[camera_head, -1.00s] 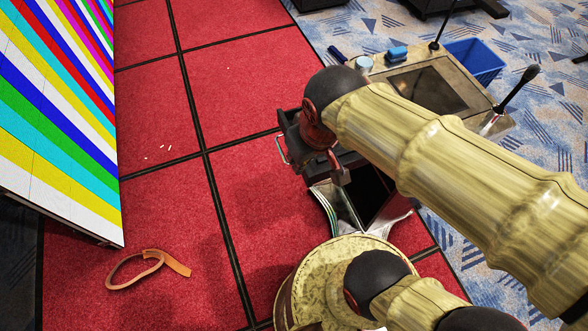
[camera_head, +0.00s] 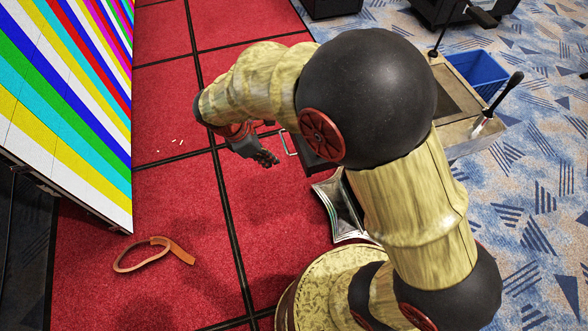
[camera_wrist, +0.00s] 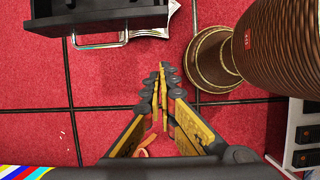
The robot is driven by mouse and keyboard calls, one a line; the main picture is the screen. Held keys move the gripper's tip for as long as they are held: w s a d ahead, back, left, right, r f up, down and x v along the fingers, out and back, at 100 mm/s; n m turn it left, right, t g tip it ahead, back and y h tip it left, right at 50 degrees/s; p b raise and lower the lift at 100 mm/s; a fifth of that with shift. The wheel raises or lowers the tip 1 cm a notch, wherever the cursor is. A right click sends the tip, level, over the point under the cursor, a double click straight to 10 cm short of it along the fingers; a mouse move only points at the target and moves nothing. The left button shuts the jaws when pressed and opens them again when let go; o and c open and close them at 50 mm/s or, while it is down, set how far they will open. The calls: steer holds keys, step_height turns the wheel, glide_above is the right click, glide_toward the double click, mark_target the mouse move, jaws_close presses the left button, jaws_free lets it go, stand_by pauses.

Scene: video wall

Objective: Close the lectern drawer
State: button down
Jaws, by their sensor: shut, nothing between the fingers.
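The lectern (camera_head: 462,137) stands at the upper right in the head view, mostly hidden behind my arm. Its dark drawer (camera_head: 316,150) sticks out to the left, with a pale bar handle (camera_head: 289,144) on its front. In the wrist view the drawer (camera_wrist: 105,17) is at the top left, its silver handle (camera_wrist: 100,43) facing my gripper. My gripper (camera_head: 270,160) is just left of the drawer front in the head view, apart from the handle. In the wrist view my gripper (camera_wrist: 160,76) has its fingers together and empty, below and right of the handle.
A shiny silver-edged piece (camera_head: 337,207) lies below the drawer. An orange strap (camera_head: 155,254) lies on the red floor. The striped video wall (camera_head: 75,110) stands at the left. A blue bin (camera_head: 478,72) is behind the lectern.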

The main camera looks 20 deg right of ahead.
steer(key=d+f+b, duration=0.2)
steer(key=d+f, duration=0.5)
steer(key=f, duration=0.2)
steer(key=shift+d, duration=0.4)
steer(key=shift+f, duration=0.1)
steer(key=d+p, duration=0.6)
steer(key=d, duration=2.4)
steer(key=shift+d, duration=0.1)
steer(key=a, duration=0.2)
steer(key=a+p, duration=0.1)
steer(key=a, duration=0.1)
steer(key=shift+a+r, duration=0.2)
steer(key=shift+a, duration=0.1)
steer(key=p+v, duration=0.1)
steer(key=v, duration=0.8)
steer(key=shift+r, duration=0.3)
